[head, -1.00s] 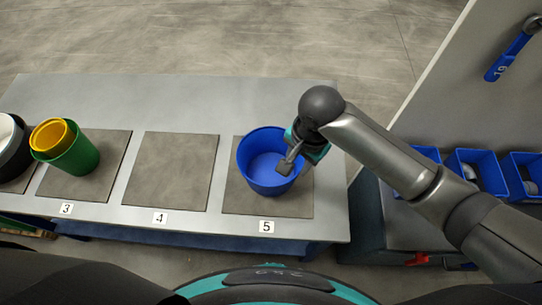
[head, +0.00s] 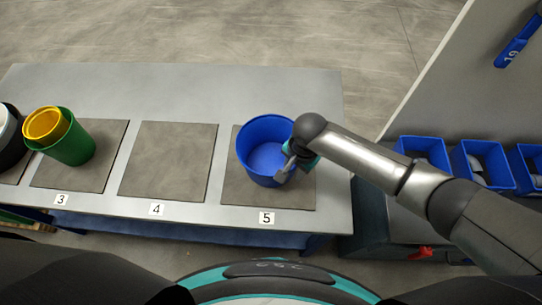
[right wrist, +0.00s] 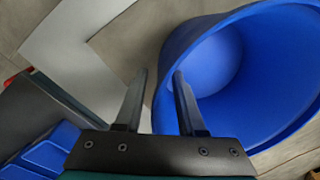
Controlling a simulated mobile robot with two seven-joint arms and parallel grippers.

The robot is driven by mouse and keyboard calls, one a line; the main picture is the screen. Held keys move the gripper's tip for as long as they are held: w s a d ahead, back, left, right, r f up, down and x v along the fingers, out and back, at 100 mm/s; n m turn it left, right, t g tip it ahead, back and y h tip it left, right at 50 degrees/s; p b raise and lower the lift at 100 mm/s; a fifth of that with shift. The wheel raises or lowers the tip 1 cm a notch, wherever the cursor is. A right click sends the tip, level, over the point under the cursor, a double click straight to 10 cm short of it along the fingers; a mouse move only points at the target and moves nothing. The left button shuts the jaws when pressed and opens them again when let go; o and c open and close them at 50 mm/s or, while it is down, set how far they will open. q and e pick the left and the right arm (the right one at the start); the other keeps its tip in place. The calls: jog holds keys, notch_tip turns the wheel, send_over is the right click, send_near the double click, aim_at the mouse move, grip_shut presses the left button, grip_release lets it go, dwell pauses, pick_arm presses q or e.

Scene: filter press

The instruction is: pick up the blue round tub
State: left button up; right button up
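The blue round tub (head: 262,135) stands upright and empty on the grey square marked 5, in the head view. Its wide rim and inside fill the right of the right wrist view (right wrist: 275,70). My right gripper (head: 287,170) is at the tub's right side, at the rim. In the right wrist view its two fingers (right wrist: 160,78) are apart, one over the tub's inside and one outside, with the tub's wall between them. I see no clear contact with the wall. My left gripper is not in view.
A green tub (head: 75,145) with a yellow one (head: 45,125) in it sits on square 3, beside black and white containers. Square 4 (head: 170,163) is bare. Several blue bins (head: 483,163) stand at right, near a grey panel (head: 440,80) with a blue tool (head: 517,42).

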jog(key=shift+a+f, duration=0.1)
jog(key=shift+f, duration=0.65)
grip_shut()
dwell(0.9)
